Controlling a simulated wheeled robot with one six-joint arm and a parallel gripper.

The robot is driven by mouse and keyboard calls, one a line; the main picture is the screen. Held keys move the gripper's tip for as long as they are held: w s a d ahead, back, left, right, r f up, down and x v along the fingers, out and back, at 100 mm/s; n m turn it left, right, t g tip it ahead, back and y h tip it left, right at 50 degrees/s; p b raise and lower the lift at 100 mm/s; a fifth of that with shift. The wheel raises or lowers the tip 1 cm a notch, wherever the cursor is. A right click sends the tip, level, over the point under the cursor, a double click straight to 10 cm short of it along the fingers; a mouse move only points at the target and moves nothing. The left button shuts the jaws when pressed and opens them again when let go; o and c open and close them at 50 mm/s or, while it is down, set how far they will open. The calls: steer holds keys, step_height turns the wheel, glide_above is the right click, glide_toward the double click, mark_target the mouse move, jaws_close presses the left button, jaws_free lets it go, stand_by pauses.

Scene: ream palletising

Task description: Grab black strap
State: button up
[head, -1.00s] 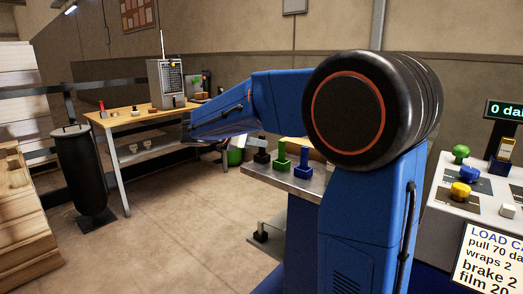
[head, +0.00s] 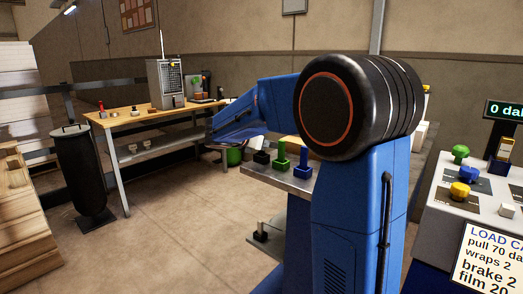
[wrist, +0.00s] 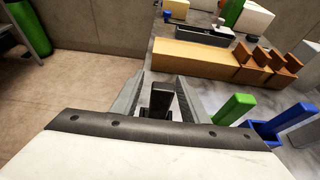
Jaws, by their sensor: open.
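A black upright piece (wrist: 160,101), which I take to be the black strap's end, stands between the fingers of my gripper (wrist: 160,82) in the wrist view. The fingers are apart on either side of it; I cannot tell whether either touches it. Its lower part is hidden by my gripper's body. In the head view a black piece (head: 262,157) stands at the left end of a grey bench, beside a green one (head: 281,152) and a blue one (head: 302,166). My gripper is hidden there behind my arm.
In the wrist view a green upright piece (wrist: 234,109) and a blue holder (wrist: 264,131) stand close on the right. A long tan block (wrist: 198,60), brown blocks (wrist: 268,58) and a black tray (wrist: 204,34) lie beyond. Open floor (wrist: 75,85) is on the left.

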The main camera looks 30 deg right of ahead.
steer(key=shift+c, duration=0.6)
jaws_close()
